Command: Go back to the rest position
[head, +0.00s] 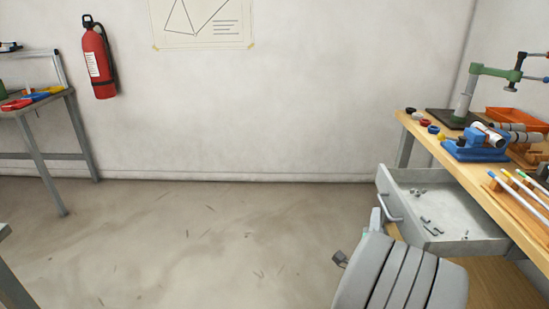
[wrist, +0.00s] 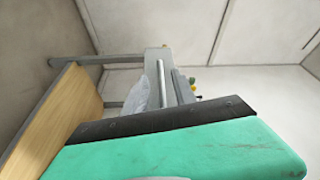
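In the wrist view a large teal block (wrist: 180,150) with a black, bolted strip along its far edge fills the bottom, very close to the camera. It looks like part of my gripper, but I cannot make out two separate fingertips. Whether the gripper is open or shut does not show, and I see no object held. In the head view a grey slatted form (head: 400,275) rises at the bottom, right of centre, in front of the open drawer; I cannot tell for sure whether it is part of my arm.
A workbench (head: 417,130) on the right carries a blue vise (head: 475,147), a green-jointed stand (head: 493,70) and an orange tray (head: 515,119). Its drawer (head: 410,190) is pulled open with small metal parts inside. A red extinguisher (head: 98,62) hangs left. The middle floor is clear.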

